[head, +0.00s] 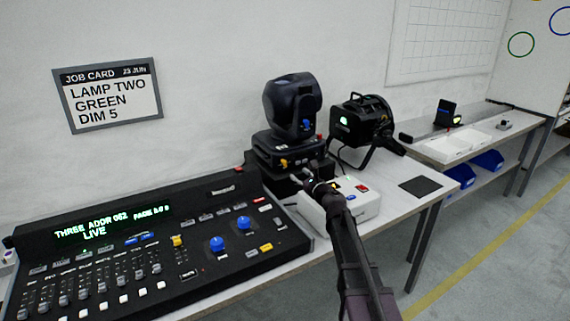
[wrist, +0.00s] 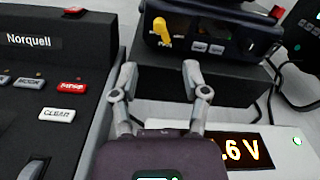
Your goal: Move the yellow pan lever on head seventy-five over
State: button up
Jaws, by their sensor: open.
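The yellow pan lever (head: 284,163) sits on the front of the base of a black moving head (head: 292,106). In the wrist view the lever (wrist: 162,31) slants on the dark base (wrist: 215,30), above and just beyond my fingertips. My gripper (wrist: 159,72) is open and empty, its two fingers apart, short of the lever and not touching it. In the head view my gripper (head: 303,175) is in front of the base. I cannot read a number on the head.
A black lighting desk (head: 130,250) stands on the left, close to my gripper. A white box (head: 350,199) with a lit readout lies below it. A black par lamp (head: 362,122) stands to the right. A dark pad (head: 421,186) lies at the table's right end.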

aim_at(285, 162)
jog(key=x, duration=1)
jog(key=shift+w+a, duration=0.2)
jog(key=shift+w, duration=0.05)
grip_shut()
